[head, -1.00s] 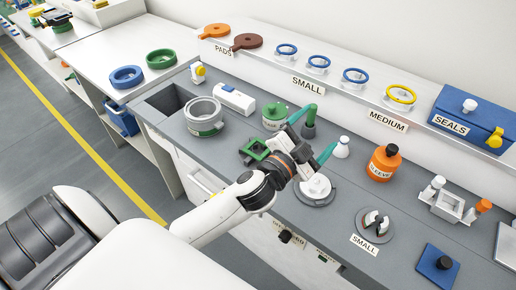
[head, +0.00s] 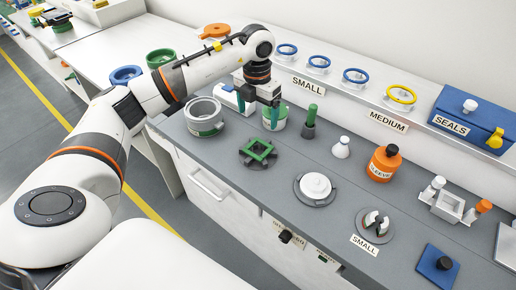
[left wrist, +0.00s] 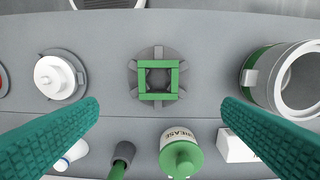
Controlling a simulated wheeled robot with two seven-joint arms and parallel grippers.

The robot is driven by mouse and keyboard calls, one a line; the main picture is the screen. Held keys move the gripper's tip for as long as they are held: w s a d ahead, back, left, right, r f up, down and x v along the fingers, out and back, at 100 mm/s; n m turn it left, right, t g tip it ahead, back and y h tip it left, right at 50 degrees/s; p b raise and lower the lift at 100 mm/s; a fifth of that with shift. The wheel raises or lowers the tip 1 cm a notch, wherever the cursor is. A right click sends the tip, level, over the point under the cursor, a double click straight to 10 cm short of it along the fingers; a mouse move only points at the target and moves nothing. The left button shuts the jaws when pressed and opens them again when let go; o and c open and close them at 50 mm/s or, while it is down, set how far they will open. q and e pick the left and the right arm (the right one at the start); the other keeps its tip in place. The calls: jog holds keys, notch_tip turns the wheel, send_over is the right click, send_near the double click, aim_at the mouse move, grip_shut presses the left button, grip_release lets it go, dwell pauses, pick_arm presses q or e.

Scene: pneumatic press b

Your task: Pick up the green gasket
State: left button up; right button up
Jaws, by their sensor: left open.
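The green gasket (head: 258,149) is a square open frame lying on a dark round holder (head: 246,158) on the grey bench. In the left wrist view the gasket (left wrist: 158,80) is near the middle, on its grey holder (left wrist: 158,53). My left gripper (head: 256,115) is above and behind the gasket in the head view, fingers pointing down near the grease pot (head: 281,118). Its teal fingers are spread wide and empty; in the left wrist view (left wrist: 159,125) they stand either side of the gasket, apart from it. My right gripper is not in view.
A grey ring-shaped pot (head: 205,116) stands left of the gasket. A white lidded part (head: 315,187) is to the right, with a green-topped post (head: 309,122) behind. The bench in front of the gasket is clear.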

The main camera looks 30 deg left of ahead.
pick_arm(q)
jog(key=p, duration=0.2)
send_near(258, 143)
jog(key=s+d+f, duration=0.1)
jog(key=s, duration=0.1)
jog(key=shift+d+f, duration=0.25)
jog(key=shift+f, duration=0.45)
notch_tip(258, 143, down, 4)
jog(key=shift+d+r+p, duration=0.15)
jog(key=shift+p, duration=0.8)
jog(key=shift+f, duration=0.4)
jog(key=shift+f+b, duration=0.2)
jog(key=shift+b, duration=0.1)
jog(key=c, duration=1.1)
